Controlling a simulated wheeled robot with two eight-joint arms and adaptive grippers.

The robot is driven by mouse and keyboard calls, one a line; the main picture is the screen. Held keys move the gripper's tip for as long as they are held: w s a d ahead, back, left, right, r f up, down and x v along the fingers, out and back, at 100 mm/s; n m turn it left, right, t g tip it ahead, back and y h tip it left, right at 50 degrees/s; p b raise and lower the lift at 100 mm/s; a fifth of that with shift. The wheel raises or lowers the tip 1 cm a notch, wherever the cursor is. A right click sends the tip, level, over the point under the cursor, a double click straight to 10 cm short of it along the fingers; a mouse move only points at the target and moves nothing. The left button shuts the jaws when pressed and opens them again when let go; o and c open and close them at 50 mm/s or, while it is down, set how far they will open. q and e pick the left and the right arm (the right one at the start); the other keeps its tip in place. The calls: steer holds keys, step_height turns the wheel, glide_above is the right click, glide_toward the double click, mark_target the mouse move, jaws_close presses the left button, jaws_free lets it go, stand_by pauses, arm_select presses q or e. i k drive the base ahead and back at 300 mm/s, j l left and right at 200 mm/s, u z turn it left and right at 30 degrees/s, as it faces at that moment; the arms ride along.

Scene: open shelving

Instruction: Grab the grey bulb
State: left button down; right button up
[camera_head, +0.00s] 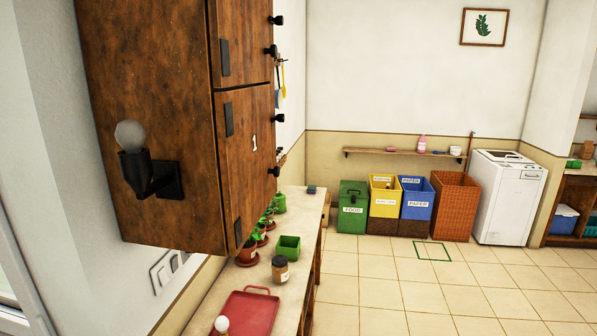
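A round grey bulb (130,134) sits upright in a black lamp holder (150,176) fixed to the left side of the wooden wall cabinet. A second, paler bulb (222,324) shows at the bottom edge, at the front left of the red tray on the counter; its lower part is cut off or unclear. Neither of my grippers is in view.
The wooden cabinet (165,70) fills the upper left. Below it, a counter (290,225) holds a red tray (248,314), a brown jar (280,270), a green box (289,247) and potted plants. Bins (385,197) and a white washer (508,198) stand behind. The tiled floor at right is clear.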

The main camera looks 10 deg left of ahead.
mark_target(129, 133)
steer(key=i+l+u, duration=0.1)
steer(key=u, duration=0.95)
